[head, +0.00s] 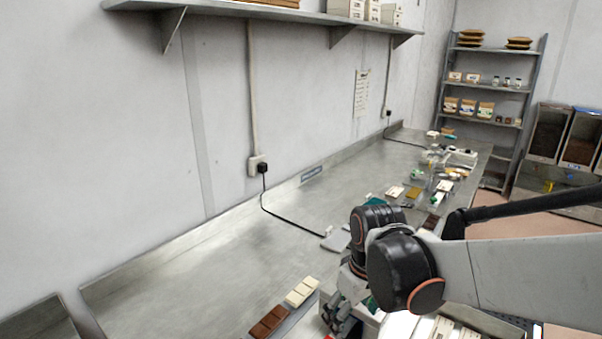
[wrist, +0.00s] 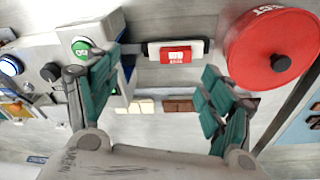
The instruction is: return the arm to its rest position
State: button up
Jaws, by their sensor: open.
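My gripper (wrist: 163,68) is open in the wrist view, its two teal-padded fingers spread apart with nothing held between them. In the head view my gripper (head: 345,310) is low over the near part of the bench, partly hidden by my own wrist. My arm reaches in from the right edge of the head view, bent downward at the black joint. Beyond the fingers in the wrist view is a small red block (wrist: 176,55) with white lettering on a pale and dark holder. The fingers do not touch it.
The metal bench (head: 220,265) runs along the wall. White (head: 302,291) and brown (head: 269,322) chocolate bars lie left of my gripper. A large red disc (wrist: 272,50) and a green button (wrist: 82,46) flank the fingers. A wall shelf (head: 270,11) hangs above; the left bench is clear.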

jog(key=s+d+r+m+t+b, duration=0.3)
jog(key=s+d+r+m+t, duration=0.1)
jog(key=s+d, duration=0.5)
jog(key=s+m+t, duration=0.1)
jog(key=s+m, duration=0.1)
jog(key=shift+d+m+t+h, duration=0.15)
jog(key=shift+m+t+h, duration=0.15)
jog(key=shift+s, duration=0.1)
dwell(1.4)
